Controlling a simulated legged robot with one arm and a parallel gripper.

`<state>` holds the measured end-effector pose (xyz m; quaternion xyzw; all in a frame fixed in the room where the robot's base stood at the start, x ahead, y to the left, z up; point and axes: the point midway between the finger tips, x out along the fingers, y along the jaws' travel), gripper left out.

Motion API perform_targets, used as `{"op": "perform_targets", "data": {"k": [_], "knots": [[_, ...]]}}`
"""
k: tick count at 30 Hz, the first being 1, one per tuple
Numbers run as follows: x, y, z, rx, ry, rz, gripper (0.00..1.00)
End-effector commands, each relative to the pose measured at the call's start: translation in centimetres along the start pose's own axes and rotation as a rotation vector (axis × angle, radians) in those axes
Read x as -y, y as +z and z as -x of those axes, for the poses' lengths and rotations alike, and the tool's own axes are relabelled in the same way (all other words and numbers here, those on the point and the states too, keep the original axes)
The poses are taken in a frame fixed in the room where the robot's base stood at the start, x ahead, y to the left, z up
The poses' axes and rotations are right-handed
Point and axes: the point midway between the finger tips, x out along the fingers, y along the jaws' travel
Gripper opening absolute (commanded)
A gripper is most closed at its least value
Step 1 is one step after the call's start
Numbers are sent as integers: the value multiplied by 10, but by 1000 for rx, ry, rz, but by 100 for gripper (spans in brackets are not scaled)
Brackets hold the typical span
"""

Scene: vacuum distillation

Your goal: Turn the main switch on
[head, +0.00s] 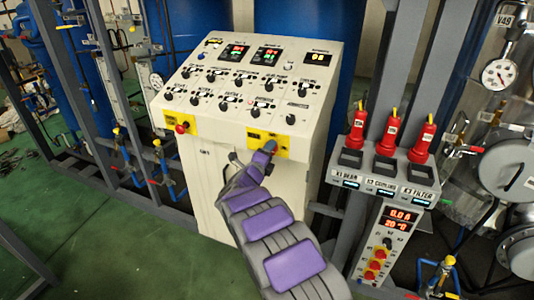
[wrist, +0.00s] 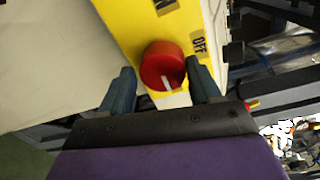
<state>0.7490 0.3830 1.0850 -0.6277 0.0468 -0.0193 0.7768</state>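The main switch is a red round knob (wrist: 160,62) with a white mark, on a yellow plate (wrist: 118,22) in the wrist view. An OFF label (wrist: 198,45) is printed beside it, and another label is cut off at the top edge. My gripper (wrist: 160,68) is open, with one dark finger on each side of the knob; a small gap shows at the left finger, and I cannot tell whether the right one touches. In the head view the yellow plate (head: 284,146) sits at the lower right of the white control console (head: 215,185); my gripper (head: 262,152) hides the knob there.
A second yellow plate with a red button (head: 182,127) is at the console's left. Small black knobs and displays fill the sloped top. Green floor (head: 100,240) is open at left.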

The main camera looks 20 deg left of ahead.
Motion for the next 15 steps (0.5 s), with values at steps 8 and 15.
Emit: {"op": "perform_targets", "data": {"k": [8, 15], "knots": [[0, 0, 0, -1, -1, 1, 78], [1, 2, 3, 2, -4, 2, 78]]}}
